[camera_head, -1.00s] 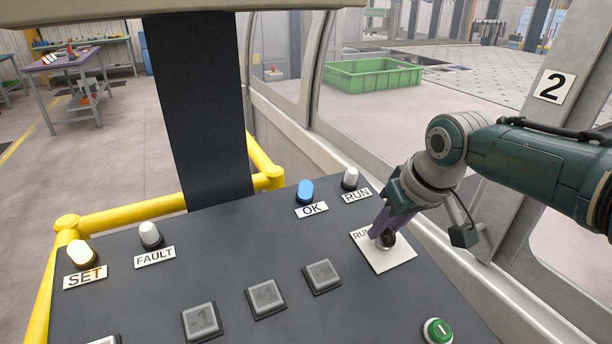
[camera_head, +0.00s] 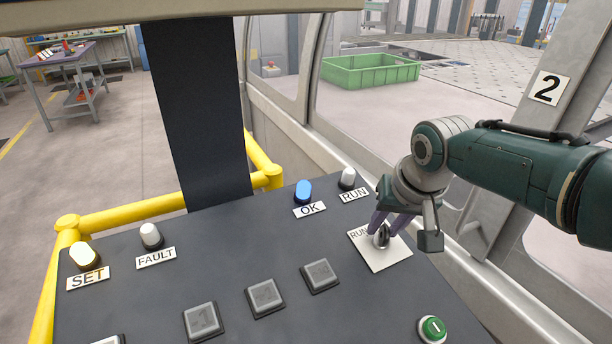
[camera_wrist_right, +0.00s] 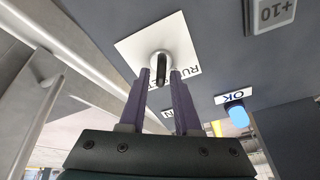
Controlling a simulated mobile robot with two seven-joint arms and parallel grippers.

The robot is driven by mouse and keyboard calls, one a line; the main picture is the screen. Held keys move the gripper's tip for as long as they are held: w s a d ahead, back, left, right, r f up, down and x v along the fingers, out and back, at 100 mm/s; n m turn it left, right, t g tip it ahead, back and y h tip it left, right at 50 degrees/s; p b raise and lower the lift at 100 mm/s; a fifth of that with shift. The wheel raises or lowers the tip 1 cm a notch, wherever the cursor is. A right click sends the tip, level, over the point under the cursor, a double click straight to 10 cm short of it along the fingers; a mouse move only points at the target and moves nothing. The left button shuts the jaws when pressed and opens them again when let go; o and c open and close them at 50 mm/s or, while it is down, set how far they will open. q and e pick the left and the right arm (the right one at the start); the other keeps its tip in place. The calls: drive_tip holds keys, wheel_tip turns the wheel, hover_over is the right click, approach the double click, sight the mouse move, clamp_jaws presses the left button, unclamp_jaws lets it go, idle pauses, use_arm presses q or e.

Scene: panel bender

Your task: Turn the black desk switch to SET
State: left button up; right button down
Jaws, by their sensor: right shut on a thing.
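The desk switch (camera_head: 382,240) has a silver round body on a white label plate (camera_head: 392,257) at the desk's right side. In the right wrist view, its black lever (camera_wrist_right: 160,76) stands between my finger tips, and the silver collar shows beyond. My right gripper (camera_head: 379,226) is shut on the switch from above; its purple fingers also show in the right wrist view (camera_wrist_right: 161,80). The plate reads "RU…" at one side; the fingers partly hide its other lettering. I cannot read exactly where the lever points. My left gripper is not in view.
A glowing SET lamp (camera_head: 84,254) and pale FAULT lamp (camera_head: 150,236) stand at left. A blue OK lamp (camera_head: 304,191) and pale RUN lamp (camera_head: 347,178) stand behind the switch. Grey buttons (camera_head: 265,297) and a green button (camera_head: 432,329) lie nearer. A pillar (camera_head: 530,130) rises at right.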

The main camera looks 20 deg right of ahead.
drive_tip(key=c, duration=0.9)
unclamp_jaws()
drive_tip(key=shift+r, duration=0.1)
drive_tip(key=shift+s+r+p, duration=0.15)
drive_tip(key=shift+r+p, duration=0.1)
drive_tip(key=shift+p, duration=0.05)
drive_tip(key=shift+p+v, duration=1.85)
drive_tip(key=shift+v, duration=2.75)
